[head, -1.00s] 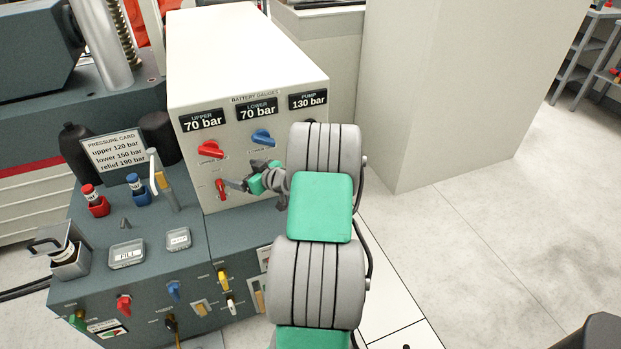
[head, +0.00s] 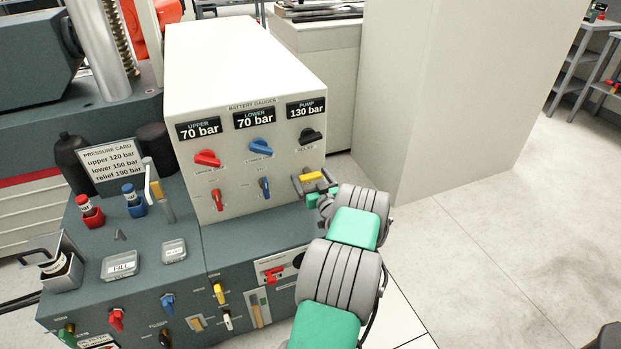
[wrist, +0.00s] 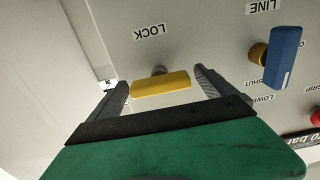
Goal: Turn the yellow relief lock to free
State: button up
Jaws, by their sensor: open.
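The yellow relief lock (head: 311,176) is a small bar handle on the right of the white gauge panel's front, below the black relief knob (head: 311,136). In the wrist view the yellow lock (wrist: 161,84) lies roughly level, under an upside-down LOCK label (wrist: 152,32). My gripper (head: 312,185) is at the lock. Its two fingers (wrist: 160,85) are open, one on each side of the handle's ends, with a gap visible at each side. The finger tips reach close to the panel; whether they touch it I cannot tell.
The blue lower line handle (head: 264,187) is left of the lock in the head view and shows on the right in the wrist view (wrist: 284,57). A red handle (head: 217,199) is further left. A pale column (head: 400,110) stands to the right; floor there is clear.

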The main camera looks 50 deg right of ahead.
jog(key=shift+c, duration=0.5)
jog(key=c, duration=1.3)
jog(key=shift+f+m+b, duration=0.15)
jog(key=shift+m+b, duration=0.15)
jog(key=shift+b, duration=0.1)
jog(key=m+b, duration=0.3)
jog(key=shift+f, duration=0.1)
jog(key=m+b, duration=0.2)
jog(key=m, duration=0.3)
jog(key=m+b, duration=0.1)
jog(key=m, duration=0.3)
jog(key=shift+m, duration=0.3)
jog(key=m, duration=0.4)
jog(key=shift+m+b, duration=0.3)
jog(key=shift+b, duration=0.1)
